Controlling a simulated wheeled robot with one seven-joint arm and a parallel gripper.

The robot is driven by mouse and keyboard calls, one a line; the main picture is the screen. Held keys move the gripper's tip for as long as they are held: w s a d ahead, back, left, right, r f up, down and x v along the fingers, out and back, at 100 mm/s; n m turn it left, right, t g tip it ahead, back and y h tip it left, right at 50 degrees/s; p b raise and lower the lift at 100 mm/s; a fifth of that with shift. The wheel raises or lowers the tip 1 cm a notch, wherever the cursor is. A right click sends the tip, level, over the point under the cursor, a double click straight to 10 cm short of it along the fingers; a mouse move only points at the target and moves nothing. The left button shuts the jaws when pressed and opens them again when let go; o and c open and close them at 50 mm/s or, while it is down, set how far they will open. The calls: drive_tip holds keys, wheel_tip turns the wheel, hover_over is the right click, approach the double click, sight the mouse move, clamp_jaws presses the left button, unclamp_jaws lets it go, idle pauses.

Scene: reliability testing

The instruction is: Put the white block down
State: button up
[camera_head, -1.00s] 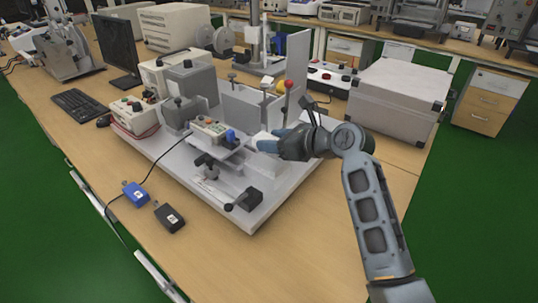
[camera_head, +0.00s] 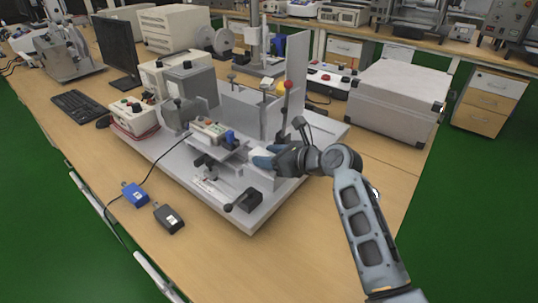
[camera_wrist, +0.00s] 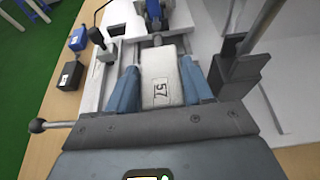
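The white block (camera_wrist: 163,85), marked "57", sits between the two blue fingers of my gripper (camera_wrist: 160,88) in the wrist view. The fingers flank it closely, one on each side, and appear shut on it. In the head view my gripper (camera_head: 262,157) is low over the right part of the grey test fixture (camera_head: 255,215). Only a small pale part of the block (camera_head: 256,151) shows there, by the blue fingertips. Whether its underside touches the fixture cannot be told.
A lever with a red knob (camera_head: 288,85) and an upright grey plate (camera_head: 297,70) stand just behind my gripper. A blue clamp (camera_wrist: 154,12) is ahead of the block. Blue (camera_head: 134,194) and black (camera_head: 168,217) small boxes lie at front left. A grey case (camera_head: 398,100) stands at right.

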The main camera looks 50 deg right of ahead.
drive_tip(key=o, duration=0.4)
drive_tip(key=shift+f, duration=0.2)
drive_tip(key=shift+o, duration=0.2)
drive_tip(key=shift+a, duration=0.15)
drive_tip(key=shift+s+r, duration=0.1)
drive_tip(key=shift+r, duration=0.1)
drive_tip(key=v, duration=1.2)
drive_tip(key=shift+r, duration=0.2)
